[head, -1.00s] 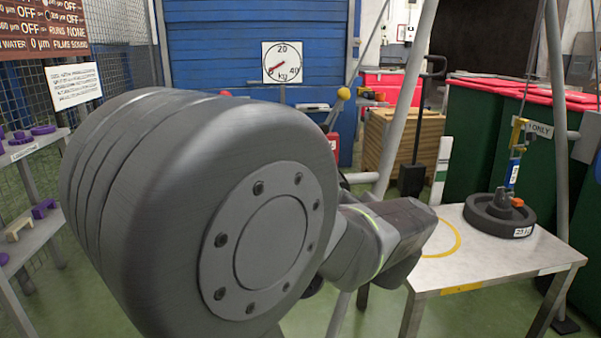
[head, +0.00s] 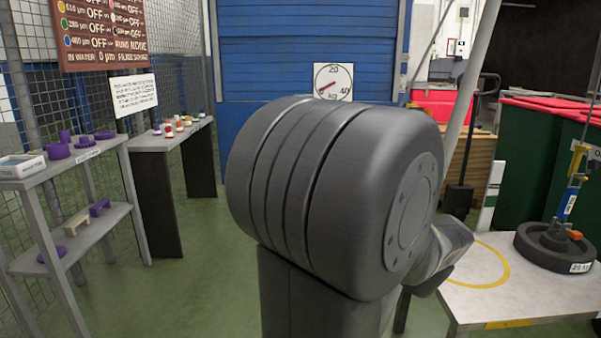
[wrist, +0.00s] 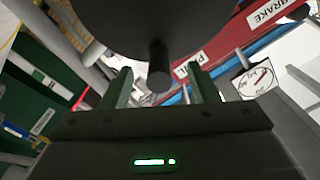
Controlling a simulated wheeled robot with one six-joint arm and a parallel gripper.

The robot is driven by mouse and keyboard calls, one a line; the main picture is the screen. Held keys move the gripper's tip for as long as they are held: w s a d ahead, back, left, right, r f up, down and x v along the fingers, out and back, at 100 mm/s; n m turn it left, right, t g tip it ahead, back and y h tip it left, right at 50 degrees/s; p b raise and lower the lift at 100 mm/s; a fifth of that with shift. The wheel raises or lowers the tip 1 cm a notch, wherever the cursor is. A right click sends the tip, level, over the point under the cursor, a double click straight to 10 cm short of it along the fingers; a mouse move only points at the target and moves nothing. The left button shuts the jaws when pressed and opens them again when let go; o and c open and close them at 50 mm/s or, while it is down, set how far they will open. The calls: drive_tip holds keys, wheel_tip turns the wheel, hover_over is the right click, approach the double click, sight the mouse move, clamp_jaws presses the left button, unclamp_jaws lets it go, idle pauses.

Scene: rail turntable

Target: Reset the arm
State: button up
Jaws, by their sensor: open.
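My arm fills the middle of the head view with a large dark grey ribbed joint. A shorter link of mine angles off to its right, over the edge of the white table (head: 520,296). My gripper is hidden behind the arm in the head view. In the wrist view my gripper (wrist: 160,86) is open, with its two greenish fingers apart. A short grey rod (wrist: 159,78) below a dark round shape shows between the fingers in the picture. I cannot tell what it belongs to or whether it lies between them in depth. No held object is visible.
A dark round weight (head: 556,247) with a blue hook piece stands on the white table. Shelves (head: 85,245) with purple parts and a bench (head: 160,141) are at left. A dial gauge (head: 333,82) is behind the arm. Green floor (head: 205,270) is clear at front left.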

drive_tip(key=shift+w, duration=1.1)
drive_tip(key=s+b, duration=0.2)
drive_tip(key=s, duration=0.6)
drive_tip(key=w+p, duration=0.3)
drive_tip(key=w, duration=0.5)
drive_tip(key=shift+w+r, duration=0.1)
drive_tip(key=shift+w, duration=0.1)
drive_tip(key=shift+s+d+p, duration=0.15)
drive_tip(key=shift+p, duration=0.4)
drive_tip(key=shift+d+f+m+p, duration=0.3)
drive_tip(key=shift+m+p, duration=0.4)
drive_tip(key=shift+p, duration=0.1)
drive_tip(key=shift+d+f+m+p, duration=0.25)
drive_tip(key=shift+f+m+p, duration=0.3)
drive_tip(key=shift+p, duration=0.25)
